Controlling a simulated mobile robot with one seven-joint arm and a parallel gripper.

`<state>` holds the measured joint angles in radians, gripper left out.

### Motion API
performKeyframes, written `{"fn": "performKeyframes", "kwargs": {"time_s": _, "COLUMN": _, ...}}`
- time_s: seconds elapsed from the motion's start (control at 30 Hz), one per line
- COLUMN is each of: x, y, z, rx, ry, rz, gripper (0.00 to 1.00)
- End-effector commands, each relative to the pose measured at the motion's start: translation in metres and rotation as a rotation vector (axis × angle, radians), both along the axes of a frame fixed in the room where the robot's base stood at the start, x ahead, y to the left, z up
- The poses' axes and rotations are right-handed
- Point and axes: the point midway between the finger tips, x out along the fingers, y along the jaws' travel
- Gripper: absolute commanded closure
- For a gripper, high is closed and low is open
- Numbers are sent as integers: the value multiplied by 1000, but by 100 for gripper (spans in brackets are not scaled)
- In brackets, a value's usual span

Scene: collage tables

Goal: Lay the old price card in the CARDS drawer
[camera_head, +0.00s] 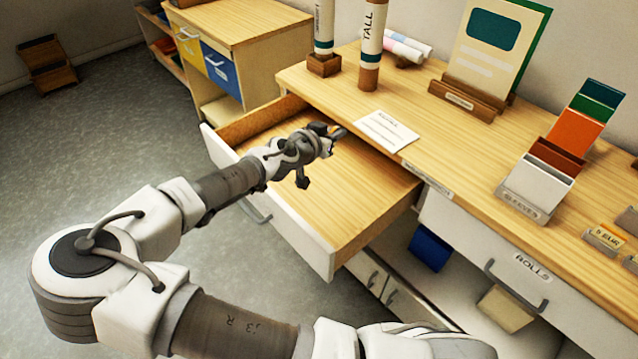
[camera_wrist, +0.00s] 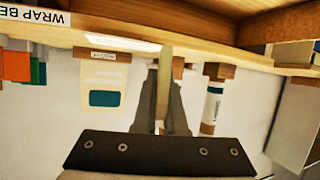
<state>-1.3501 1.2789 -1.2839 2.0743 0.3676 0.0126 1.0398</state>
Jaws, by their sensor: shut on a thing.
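My gripper (camera_head: 328,132) is above the open drawer (camera_head: 355,185), near its far side by the counter edge. In the wrist view my gripper (camera_wrist: 163,92) is shut on a thin pale tan piece, which I take to be the old price card (camera_wrist: 163,62). It shows edge-on, so its face and any writing are hidden. In the head view it is too small to make out clearly. The drawer is pulled well out, and the part of its wooden floor that I see is bare. No CARDS label is readable on it.
A white printed sheet (camera_head: 387,130) lies on the counter just right of my gripper. Two upright rolls (camera_head: 371,40), a framed board (camera_head: 495,50) and a SLEEVES rack (camera_head: 540,190) stand on the counter. A shut ROLLS drawer (camera_head: 520,275) is at right. Open floor lies at left.

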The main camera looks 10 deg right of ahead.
Motion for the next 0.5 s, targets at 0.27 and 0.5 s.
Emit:
{"fn": "performKeyframes", "kwargs": {"time_s": 0.27, "x": 42, "y": -16, "z": 4, "rx": 29, "ry": -21, "rz": 74, "gripper": 100}}
{"fn": "performKeyframes", "kwargs": {"time_s": 0.5, "x": 56, "y": -31, "z": 20, "rx": 32, "ry": -20, "rz": 100, "gripper": 100}}
